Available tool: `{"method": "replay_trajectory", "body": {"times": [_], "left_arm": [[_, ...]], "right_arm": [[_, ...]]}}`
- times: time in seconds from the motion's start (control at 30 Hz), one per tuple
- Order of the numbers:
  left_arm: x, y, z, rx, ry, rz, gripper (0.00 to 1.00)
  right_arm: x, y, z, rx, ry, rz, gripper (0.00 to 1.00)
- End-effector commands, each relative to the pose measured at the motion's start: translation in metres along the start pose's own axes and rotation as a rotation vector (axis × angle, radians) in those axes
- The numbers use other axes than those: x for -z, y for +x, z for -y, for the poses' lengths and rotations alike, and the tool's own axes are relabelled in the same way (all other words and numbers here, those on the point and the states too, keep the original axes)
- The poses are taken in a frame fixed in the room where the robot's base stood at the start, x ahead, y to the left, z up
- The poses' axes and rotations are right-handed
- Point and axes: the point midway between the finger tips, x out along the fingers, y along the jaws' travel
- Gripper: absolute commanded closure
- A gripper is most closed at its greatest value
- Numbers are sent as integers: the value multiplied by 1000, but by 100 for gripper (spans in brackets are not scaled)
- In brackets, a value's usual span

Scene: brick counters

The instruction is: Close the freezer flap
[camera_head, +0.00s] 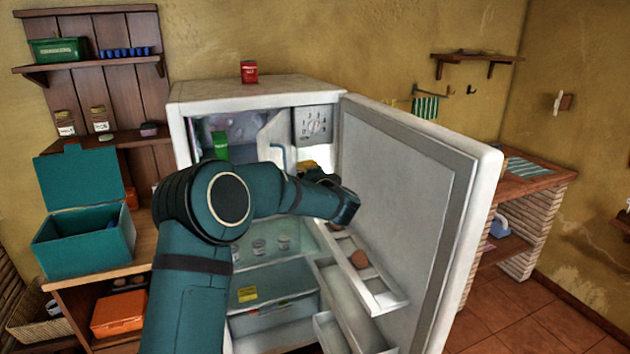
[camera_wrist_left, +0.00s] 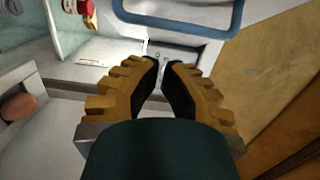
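The freezer flap (camera_head: 272,133) is a white panel with a blue-grey handle in the upper part of the open fridge (camera_head: 240,92). It stands swung out, and the dim freezer space (camera_head: 236,130) shows to its left. My left gripper (camera_head: 305,164) reaches into the fridge, right of and below the flap, partly hidden by its wrist. In the left wrist view the blue handle (camera_wrist_left: 180,30) lies beyond the yellow fingertips (camera_wrist_left: 163,62), apart from them. A narrow gap shows between the fingers, with nothing held. My right gripper is not in view.
The fridge door (camera_head: 400,190) stands wide open on the right, with shelves holding eggs (camera_head: 359,259). A dial panel (camera_head: 315,124) sits beside the flap. A green box (camera_head: 220,145) stands at the freezer space. Glass shelves with jars (camera_head: 259,246) lie below my arm.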

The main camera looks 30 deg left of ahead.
Motion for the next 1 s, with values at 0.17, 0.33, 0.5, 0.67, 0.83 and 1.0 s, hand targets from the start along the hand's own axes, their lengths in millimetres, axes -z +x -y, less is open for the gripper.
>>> {"method": "replay_trajectory", "body": {"times": [0.17, 0.33, 0.5, 0.67, 0.83, 1.0], "left_arm": [[-14, 13, -1, -1, 0, 0, 100], [-17, 16, 0, 0, -1, -2, 100], [-17, 17, 0, 0, 0, -2, 100], [-18, 17, 0, 0, 0, -3, 100], [-26, 19, 0, 1, 1, -25, 100], [-33, 22, 0, -1, 1, -58, 100]], "right_arm": [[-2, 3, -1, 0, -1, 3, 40], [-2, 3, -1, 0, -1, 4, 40], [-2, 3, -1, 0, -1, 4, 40], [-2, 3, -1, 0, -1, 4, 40], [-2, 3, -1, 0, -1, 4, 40], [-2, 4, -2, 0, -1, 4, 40]]}}
